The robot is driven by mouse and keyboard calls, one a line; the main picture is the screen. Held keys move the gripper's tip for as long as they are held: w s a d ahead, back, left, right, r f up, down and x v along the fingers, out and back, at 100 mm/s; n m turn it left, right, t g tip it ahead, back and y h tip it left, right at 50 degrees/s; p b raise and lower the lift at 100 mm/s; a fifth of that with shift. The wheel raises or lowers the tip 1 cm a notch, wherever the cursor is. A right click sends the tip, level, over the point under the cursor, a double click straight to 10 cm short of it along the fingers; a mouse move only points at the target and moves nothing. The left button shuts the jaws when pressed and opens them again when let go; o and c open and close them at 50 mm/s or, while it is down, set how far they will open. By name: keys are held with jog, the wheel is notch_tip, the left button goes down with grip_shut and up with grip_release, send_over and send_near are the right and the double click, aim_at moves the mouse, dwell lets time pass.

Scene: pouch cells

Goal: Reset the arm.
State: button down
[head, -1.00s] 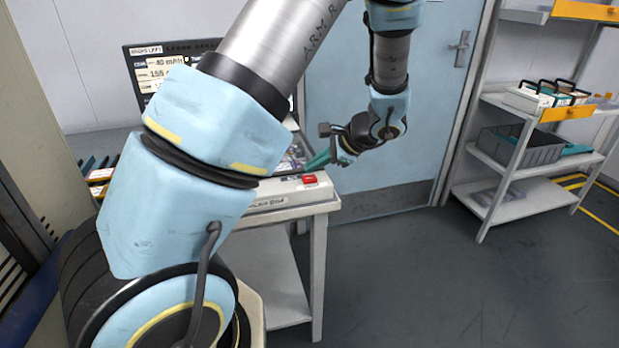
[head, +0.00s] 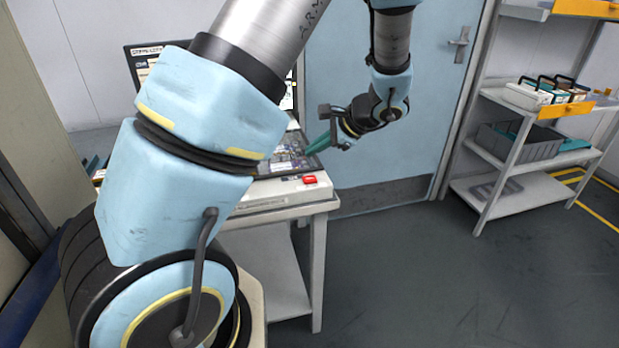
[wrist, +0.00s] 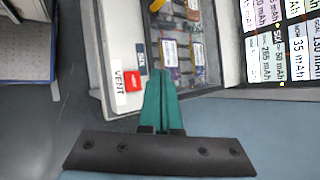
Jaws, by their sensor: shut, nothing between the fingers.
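My gripper (head: 318,146) is in the middle of the head view, over the right part of the bench station, with its green fingers pointing left and down. In the wrist view my gripper (wrist: 161,75) shows its two green fingers together, shut and empty. Beyond the fingertips is a tray (wrist: 211,20) holding several pouch cells (wrist: 169,54). My arm covers much of the left of the head view and hides part of the bench.
The bench (head: 318,225) carries a red button (head: 309,180), labelled VENT in the wrist view, and a screen (wrist: 285,50). A blue door (head: 430,100) is behind. A shelf rack (head: 510,190) with bins stands right. The floor between is clear.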

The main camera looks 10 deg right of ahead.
jog(key=shift+a, duration=0.1)
jog(key=s+a+r+n+g+h, duration=0.2)
jog(key=s+a+n+h, duration=0.1)
jog(key=s+a+n, duration=0.3)
jog(key=s+a+r+n+g+h, duration=0.2)
jog(key=s+a+n+h, duration=0.2)
jog(key=s+a+n, duration=0.3)
jog(key=shift+s+a+r+n, duration=0.15)
jog(key=shift+a+n, duration=1.35)
jog(key=shift+a, duration=0.65)
